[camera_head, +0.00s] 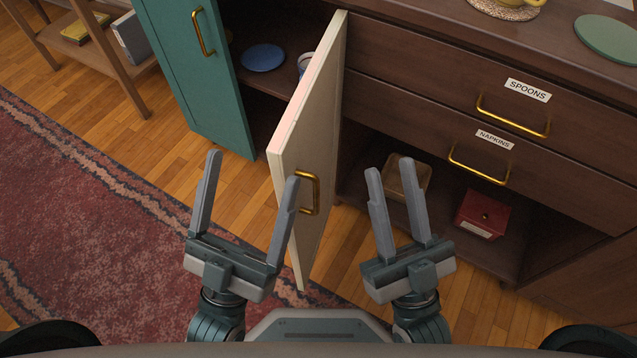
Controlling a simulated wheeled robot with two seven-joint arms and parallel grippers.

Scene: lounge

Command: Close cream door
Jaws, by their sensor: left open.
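The cream door (316,142) stands swung out from the brown cabinet, edge-on toward me, with its brass handle (316,193) on its right face. My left gripper (254,168) is open and empty, left of the door. Its right finger overlaps the door's lower part in the picture; I cannot tell if they touch. My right gripper (390,165) is to the right of the door and its handle, with its fingers apart and nothing between them. The cabinet compartment behind the door is open to view, with a blue plate (263,58) and a partly hidden cup (305,65) inside.
A teal door (194,73) stands at the left of the compartment. Drawers labelled SPOONS (515,92) and NAPKINS (481,142) are shut. Below them, an open shelf holds a tan tray (408,174) and a red box (481,215). A red rug (90,220) covers the left floor.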

